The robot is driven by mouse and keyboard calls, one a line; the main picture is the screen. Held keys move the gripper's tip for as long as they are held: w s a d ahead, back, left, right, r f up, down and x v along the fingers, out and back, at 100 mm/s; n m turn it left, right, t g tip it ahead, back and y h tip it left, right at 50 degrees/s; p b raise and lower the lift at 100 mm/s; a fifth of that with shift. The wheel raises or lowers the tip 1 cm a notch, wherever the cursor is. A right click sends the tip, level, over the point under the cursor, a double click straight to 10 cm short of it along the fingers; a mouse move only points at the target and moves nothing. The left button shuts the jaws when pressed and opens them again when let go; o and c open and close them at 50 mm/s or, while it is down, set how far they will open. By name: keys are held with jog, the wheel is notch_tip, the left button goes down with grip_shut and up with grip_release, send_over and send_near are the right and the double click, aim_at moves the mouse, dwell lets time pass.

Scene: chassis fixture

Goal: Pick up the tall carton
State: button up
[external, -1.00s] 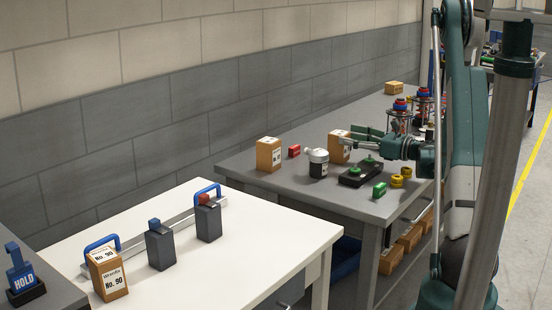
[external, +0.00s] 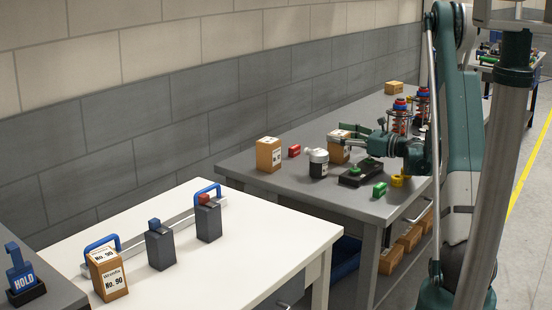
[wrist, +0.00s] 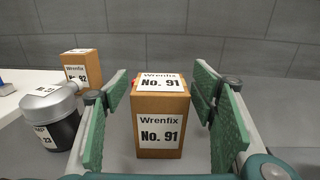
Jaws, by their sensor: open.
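A brown carton labelled Wrenfix No. 91 (wrist: 160,117) stands upright in the middle of the wrist view, between my gripper's open green-padded fingers (wrist: 160,95). Gaps show on both sides of it. In the external view this carton (external: 337,153) stands on the grey table, partly covered by my gripper (external: 352,141). A second carton, No. 92 (wrist: 80,66), stands farther left in the wrist view, partly hidden by the dark canister. In the external view it is the brown carton (external: 268,155) at the table's left, and looks tall too.
A dark canister with a silver top (external: 319,163) stands just left of carton No. 91. A black tray with green parts (external: 357,175), a green block (external: 380,190) and a red block (external: 294,151) are nearby. The grey table (external: 335,200) has free room at its front.

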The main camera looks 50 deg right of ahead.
jog(key=c, duration=1.1)
jog(key=shift+c, duration=0.2)
jog(key=shift+r+p, duration=1.25)
jog(key=shift+r, duration=3.8)
